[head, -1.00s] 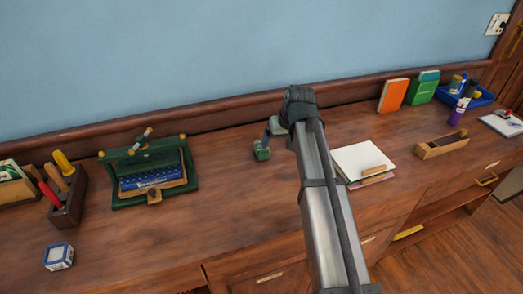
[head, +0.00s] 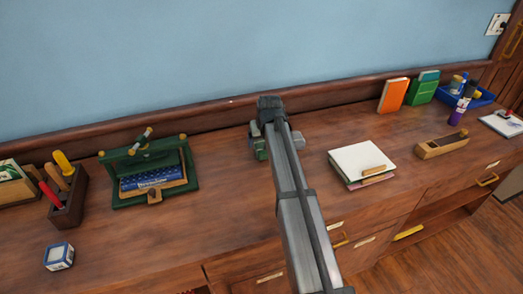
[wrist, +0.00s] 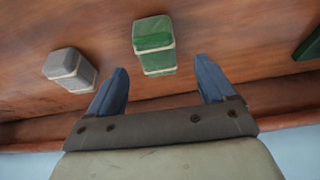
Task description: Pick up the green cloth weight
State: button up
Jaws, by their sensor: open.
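The green cloth weight (wrist: 154,46) is a small block with pale bands in the wrist view. It stands on the wood top, just beyond the fingertips and roughly in line with the gap between them. In the head view the green weight (head: 260,150) shows partly, at the left edge of my arm. My gripper (wrist: 160,70) is open and empty, its two blue fingers spread apart. In the head view the fingers are mostly hidden behind the arm. A similar grey weight (wrist: 70,66) stands to the left of the green one in the wrist view.
A green stand (head: 150,172) with a blue item is to the left. White papers (head: 361,160) lie to the right. The wall rail runs close behind. Wood between the stand and weight is clear.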

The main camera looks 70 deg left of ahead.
aim_at(262, 146)
jog(key=shift+x, duration=2.95)
jog(key=shift+w, duration=0.15)
jog(key=shift+c, duration=0.4)
jog(key=c, duration=1.4)
